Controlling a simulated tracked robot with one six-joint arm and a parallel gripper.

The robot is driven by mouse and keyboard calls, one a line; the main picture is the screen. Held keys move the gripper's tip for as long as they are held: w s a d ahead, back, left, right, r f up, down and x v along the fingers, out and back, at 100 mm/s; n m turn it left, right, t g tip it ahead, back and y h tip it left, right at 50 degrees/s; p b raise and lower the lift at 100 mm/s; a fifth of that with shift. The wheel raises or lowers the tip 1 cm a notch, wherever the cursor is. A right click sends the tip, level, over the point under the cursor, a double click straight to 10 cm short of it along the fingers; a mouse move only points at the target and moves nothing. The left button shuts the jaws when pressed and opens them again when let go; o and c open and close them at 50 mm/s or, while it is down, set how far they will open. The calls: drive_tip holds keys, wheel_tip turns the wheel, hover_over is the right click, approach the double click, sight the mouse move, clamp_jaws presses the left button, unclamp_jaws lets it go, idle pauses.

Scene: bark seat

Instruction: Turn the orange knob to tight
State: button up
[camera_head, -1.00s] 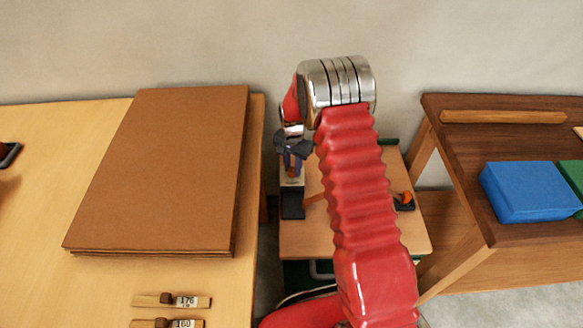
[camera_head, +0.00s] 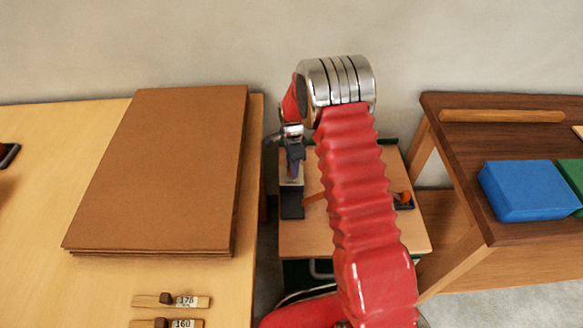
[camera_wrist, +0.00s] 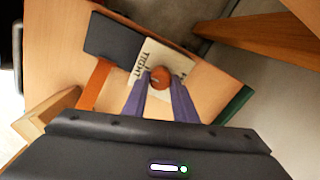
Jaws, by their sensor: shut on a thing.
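The round orange knob (camera_wrist: 160,78) sits on a white plate (camera_wrist: 152,55) in the wrist view. Lettering that seems to read TIGHT runs along the plate's left side, and smaller marks are too blurred to read. My gripper (camera_wrist: 161,86) has its two purple fingers on either side of the knob, shut on it. In the head view my gripper (camera_head: 292,168) is above the small table's left part, seen nearly edge-on. The knob is hidden there behind the fingers. The white plate (camera_head: 291,183) shows just below them.
A dark block (camera_wrist: 112,38) and an orange strip (camera_wrist: 95,85) lie beside the plate on the small wooden table (camera_head: 350,240). An orange piece on a dark base (camera_head: 404,203) sits at its right. A desk with brown boards (camera_head: 160,170) stands left, a dark bench (camera_head: 460,190) right.

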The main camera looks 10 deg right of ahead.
drive_tip(key=shift+w+r, duration=0.15)
drive_tip(key=shift+w, duration=0.1)
drive_tip(key=o, duration=0.7)
drive_tip(key=shift+c, duration=0.2)
drive_tip(key=o, duration=0.4)
drive_tip(key=shift+s, duration=0.15)
wheel_tip(320, 180, up, 14)
drive_tip(key=shift+f, duration=0.25)
